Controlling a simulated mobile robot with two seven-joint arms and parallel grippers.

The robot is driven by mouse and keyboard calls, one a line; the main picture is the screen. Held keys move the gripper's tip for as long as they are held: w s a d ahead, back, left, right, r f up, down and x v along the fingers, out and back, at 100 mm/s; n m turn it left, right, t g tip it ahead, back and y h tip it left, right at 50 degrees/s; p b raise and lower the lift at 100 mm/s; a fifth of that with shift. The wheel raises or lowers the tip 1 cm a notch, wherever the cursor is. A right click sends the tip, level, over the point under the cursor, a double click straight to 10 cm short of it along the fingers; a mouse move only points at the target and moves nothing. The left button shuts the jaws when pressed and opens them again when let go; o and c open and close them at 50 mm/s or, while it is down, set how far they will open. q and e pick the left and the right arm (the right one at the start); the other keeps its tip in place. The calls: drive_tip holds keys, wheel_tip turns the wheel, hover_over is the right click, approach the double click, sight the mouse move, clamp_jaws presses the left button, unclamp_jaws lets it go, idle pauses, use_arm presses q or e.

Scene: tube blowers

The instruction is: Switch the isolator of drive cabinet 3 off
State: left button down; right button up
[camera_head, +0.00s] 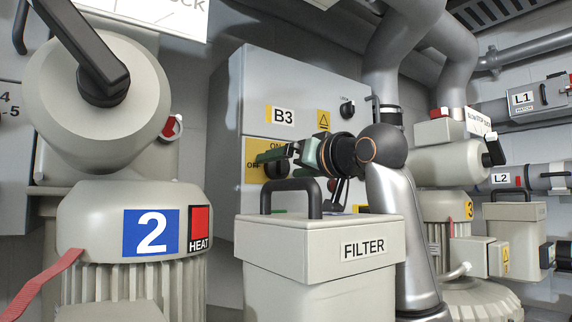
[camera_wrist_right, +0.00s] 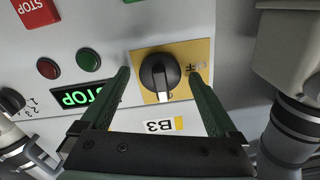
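The grey drive cabinet (camera_head: 222,128) carries the label B3 (camera_head: 283,117), which is upside down in the wrist view (camera_wrist_right: 165,125). Its isolator is a black rotary knob (camera_wrist_right: 160,76) on a yellow plate (camera_head: 252,158). The plate reads ON at the top and OFF at the left in the head view. In the wrist view the knob's light mark points down, away from the OFF lettering at the right. My right gripper (camera_head: 275,160) is open, its fingers (camera_wrist_right: 160,78) on either side of the knob, apparently not touching it. My left gripper is not in view.
A FILTER box (camera_head: 320,237) with a black handle stands in front of the cabinet, below my right arm. Blower 2 (camera_head: 128,215) fills the left; blower 3 (camera_head: 440,205) stands at the right. A small black switch (camera_head: 347,108) is at the cabinet's upper right.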

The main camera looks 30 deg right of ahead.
drive_tip(key=c, duration=1.3)
drive_tip(key=shift+n, duration=0.3)
drive_tip(key=n, duration=0.3)
drive_tip(key=shift+n, duration=0.3)
drive_tip(key=n, duration=1.3)
drive_tip(key=shift+n, duration=0.3)
drive_tip(key=o, duration=1.3)
